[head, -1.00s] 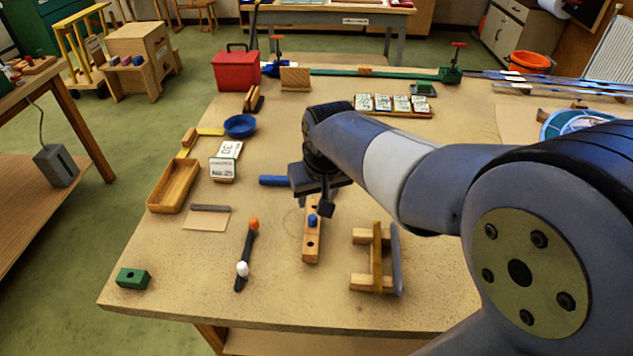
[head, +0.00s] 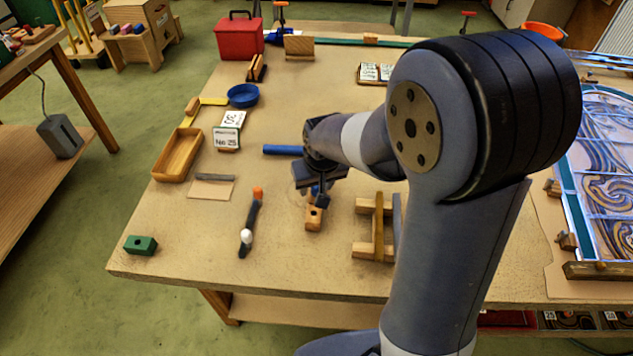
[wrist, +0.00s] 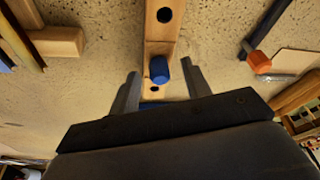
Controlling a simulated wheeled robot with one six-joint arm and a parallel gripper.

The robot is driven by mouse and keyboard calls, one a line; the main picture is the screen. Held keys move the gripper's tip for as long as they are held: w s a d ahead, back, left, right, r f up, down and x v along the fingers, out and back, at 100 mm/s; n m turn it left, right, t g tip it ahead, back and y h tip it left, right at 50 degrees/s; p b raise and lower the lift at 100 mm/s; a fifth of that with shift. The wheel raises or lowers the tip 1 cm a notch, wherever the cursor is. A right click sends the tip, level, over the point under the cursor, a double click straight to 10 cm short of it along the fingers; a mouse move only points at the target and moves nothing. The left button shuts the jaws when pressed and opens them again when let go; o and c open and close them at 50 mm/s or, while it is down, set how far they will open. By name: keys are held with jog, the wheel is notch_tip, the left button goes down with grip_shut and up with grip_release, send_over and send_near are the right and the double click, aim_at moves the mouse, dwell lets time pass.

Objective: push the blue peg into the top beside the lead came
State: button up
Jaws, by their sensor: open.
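The blue peg (wrist: 158,68) stands in a small wooden block (wrist: 157,38) with dark holes. In the wrist view it sits between the two separated fingers of my open gripper (wrist: 160,82), with space on both sides. In the head view my gripper (head: 315,195) is low over the far end of the block (head: 314,225), and the peg is mostly hidden behind the fingers. The leaded panel (head: 608,160) lies at the right of the bench top (head: 280,262), partly hidden by my arm. I cannot pick out the lead came beside it.
A wooden stand (head: 377,228) is close right of the block. A blue cylinder (head: 283,150), a wooden tray (head: 179,155) and a green block (head: 141,244) are further off.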

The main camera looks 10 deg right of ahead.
jog(key=shift+c, duration=0.5)
grip_shut()
